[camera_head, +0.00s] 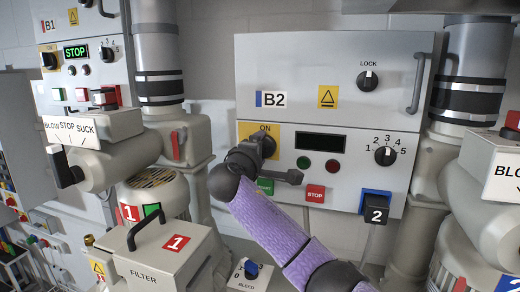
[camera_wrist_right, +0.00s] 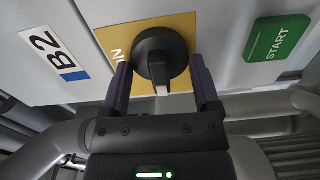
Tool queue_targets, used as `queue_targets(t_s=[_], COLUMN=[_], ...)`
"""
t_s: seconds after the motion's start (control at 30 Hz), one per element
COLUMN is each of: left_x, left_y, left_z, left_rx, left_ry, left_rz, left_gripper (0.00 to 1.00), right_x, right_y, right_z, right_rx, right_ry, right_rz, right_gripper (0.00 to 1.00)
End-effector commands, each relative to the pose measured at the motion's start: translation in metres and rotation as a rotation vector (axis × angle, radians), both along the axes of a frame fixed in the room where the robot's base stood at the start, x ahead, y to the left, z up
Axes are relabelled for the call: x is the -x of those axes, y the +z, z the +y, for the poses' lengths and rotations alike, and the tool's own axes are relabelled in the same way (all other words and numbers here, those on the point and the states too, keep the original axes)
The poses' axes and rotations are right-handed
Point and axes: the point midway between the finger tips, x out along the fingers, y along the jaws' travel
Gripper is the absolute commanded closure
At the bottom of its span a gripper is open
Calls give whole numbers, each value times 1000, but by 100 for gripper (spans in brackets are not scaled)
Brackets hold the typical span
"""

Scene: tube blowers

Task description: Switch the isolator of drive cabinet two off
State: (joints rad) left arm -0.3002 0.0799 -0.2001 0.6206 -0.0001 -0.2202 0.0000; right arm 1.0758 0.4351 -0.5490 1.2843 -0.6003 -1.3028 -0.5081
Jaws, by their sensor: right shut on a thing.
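Drive cabinet two, labelled B2 (camera_head: 272,99), stands in the middle of the head view. Its black isolator knob (camera_wrist_right: 153,45) sits on a yellow plate (camera_head: 246,130) with ON at the top. My right gripper (camera_head: 264,150) is at this knob in the head view and hides most of it. In the right wrist view my right gripper (camera_wrist_right: 161,88) has one finger on each side of the knob, shut on it. A pale mark on the knob faces the bottom of that picture. The cabinet's display (camera_head: 320,143) is dark. My left gripper is not in view.
The green START button (camera_wrist_right: 277,38) and red STOP button (camera_head: 315,193) lie below the isolator. A numbered selector (camera_head: 385,156) and a LOCK knob (camera_head: 367,81) are to the right. Cabinet B1 (camera_head: 85,25) at the left shows STOP lit. Pipes flank B2.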

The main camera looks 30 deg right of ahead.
Motion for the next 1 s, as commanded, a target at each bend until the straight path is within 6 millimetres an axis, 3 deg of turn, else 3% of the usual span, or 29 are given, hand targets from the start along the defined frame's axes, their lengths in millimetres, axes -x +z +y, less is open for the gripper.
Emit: queue_targets(t_s=[0.67,0.7,0.77,1.0], left_x=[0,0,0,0], left_y=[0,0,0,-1], left_z=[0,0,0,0], left_rx=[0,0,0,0], left_ry=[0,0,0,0], left_rz=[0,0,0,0], left_gripper=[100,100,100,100], right_x=[0,0,0,1], right_y=[-3,-3,-3,-2], right_z=[1,1,1,2], right_rx=[31,31,31,32], right_ry=[2,3,2,2], right_rz=[44,43,43,40], right_gripper=[80,12,0,0])
